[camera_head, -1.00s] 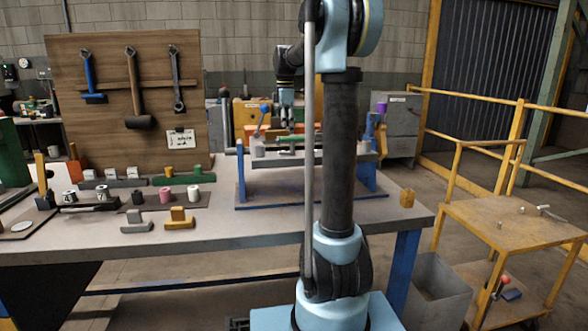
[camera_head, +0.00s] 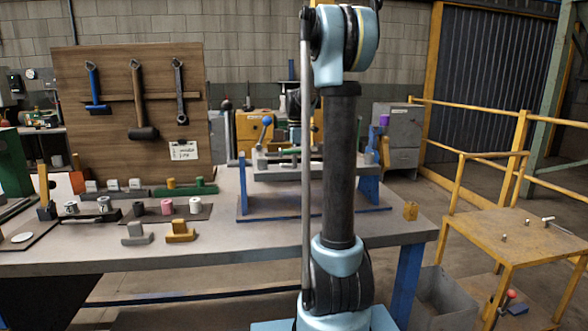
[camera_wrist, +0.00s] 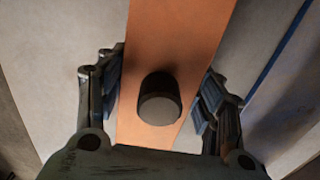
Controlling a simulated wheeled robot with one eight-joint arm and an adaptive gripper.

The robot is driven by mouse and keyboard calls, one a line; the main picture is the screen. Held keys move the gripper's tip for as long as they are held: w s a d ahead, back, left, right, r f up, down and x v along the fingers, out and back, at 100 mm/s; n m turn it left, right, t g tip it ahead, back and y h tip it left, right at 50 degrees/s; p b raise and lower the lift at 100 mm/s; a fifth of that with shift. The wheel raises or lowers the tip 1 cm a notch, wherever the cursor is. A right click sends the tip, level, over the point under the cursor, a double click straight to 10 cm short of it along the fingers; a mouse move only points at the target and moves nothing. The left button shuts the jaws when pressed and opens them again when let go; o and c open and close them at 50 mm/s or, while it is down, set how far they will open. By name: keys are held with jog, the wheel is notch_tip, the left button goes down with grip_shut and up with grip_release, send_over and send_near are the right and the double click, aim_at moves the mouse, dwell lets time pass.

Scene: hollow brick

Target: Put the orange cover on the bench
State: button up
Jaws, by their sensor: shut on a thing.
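The orange cover (camera_wrist: 180,40) is a long flat strip with a round black knob (camera_wrist: 159,100) on top. In the head view my gripper and the cover are mostly hidden behind my arm column. The grey bench (camera_head: 240,240) spans the left and middle of the head view. A fixture with a grey rail (camera_head: 285,172) on blue legs stands on it.
Pegs and small blocks, including a yellow block (camera_head: 180,231), crowd the bench's left side. A tool board (camera_head: 160,95) stands behind them. A yellow cart (camera_head: 510,225) stands right. The bench's front middle is clear.

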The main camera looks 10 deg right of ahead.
jog(key=shift+f, duration=0.45)
jog(key=shift+f, duration=0.1)
jog(key=o, duration=1.1)
jog(key=shift+o, duration=0.2)
notch_tip(320, 180, up, 12)
jog(key=shift+r, duration=0.1)
